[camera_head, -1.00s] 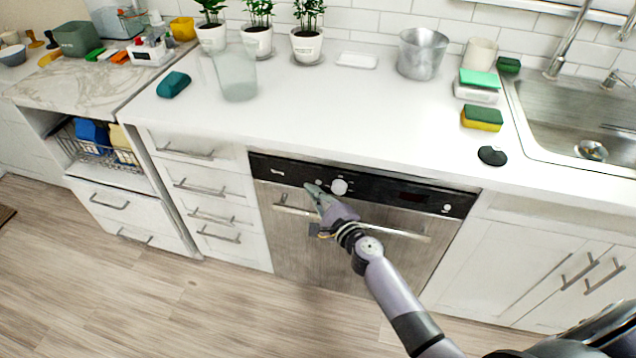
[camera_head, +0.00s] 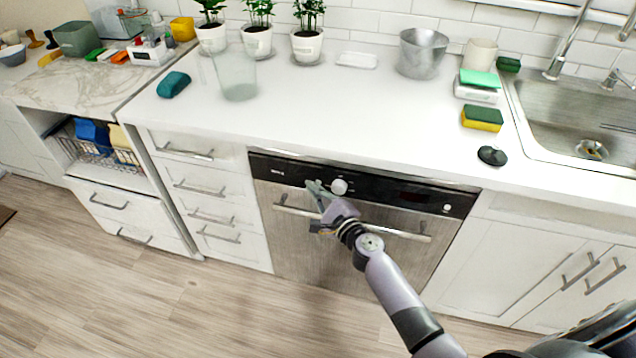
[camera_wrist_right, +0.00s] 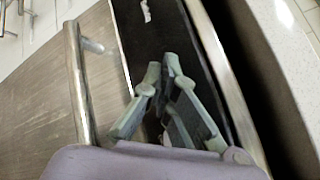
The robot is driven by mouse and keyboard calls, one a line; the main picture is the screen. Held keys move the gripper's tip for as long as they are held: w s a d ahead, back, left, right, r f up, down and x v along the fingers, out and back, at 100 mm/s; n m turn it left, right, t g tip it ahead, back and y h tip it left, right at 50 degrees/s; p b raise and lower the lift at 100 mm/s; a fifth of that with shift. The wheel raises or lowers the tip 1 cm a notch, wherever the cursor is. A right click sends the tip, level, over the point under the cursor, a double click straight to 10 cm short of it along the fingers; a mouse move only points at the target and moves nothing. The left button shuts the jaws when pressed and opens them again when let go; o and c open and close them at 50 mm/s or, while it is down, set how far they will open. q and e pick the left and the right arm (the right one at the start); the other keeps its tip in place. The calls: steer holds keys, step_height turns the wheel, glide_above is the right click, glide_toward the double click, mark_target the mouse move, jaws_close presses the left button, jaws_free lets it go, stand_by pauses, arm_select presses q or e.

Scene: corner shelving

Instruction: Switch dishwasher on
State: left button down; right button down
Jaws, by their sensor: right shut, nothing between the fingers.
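The dishwasher (camera_head: 300,240) has a brushed-metal door, a bar handle (camera_head: 412,236) and a black control panel (camera_head: 400,190) along its top. A round light knob (camera_head: 338,187) sits on the panel, and a small round button (camera_head: 446,208) is near its right end. My right gripper (camera_head: 314,186) is shut and empty, with its fingertips at the panel just left of the knob. In the right wrist view the fingertips (camera_wrist_right: 163,66) lie over the black panel (camera_wrist_right: 130,32), beside the handle (camera_wrist_right: 76,85). Whether they touch the panel I cannot tell. My left gripper is out of view.
The white countertop (camera_head: 330,110) overhangs just above the panel. A black disc (camera_head: 492,156), a sponge (camera_head: 482,118) and a glass vase (camera_head: 236,75) stand on it. Drawers (camera_head: 207,190) are left of the dishwasher; the sink (camera_head: 580,110) is at the right.

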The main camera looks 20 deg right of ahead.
steer(key=shift+w+d, duration=0.1)
steer(key=shift+w, duration=0.05)
stand_by(0.4)
steer(key=shift+s+a, duration=0.35)
steer(key=shift+s, duration=0.2)
steer(key=s+a, duration=0.3)
steer(key=s, duration=0.2)
steer(key=shift+a, duration=0.2)
stand_by(0.4)
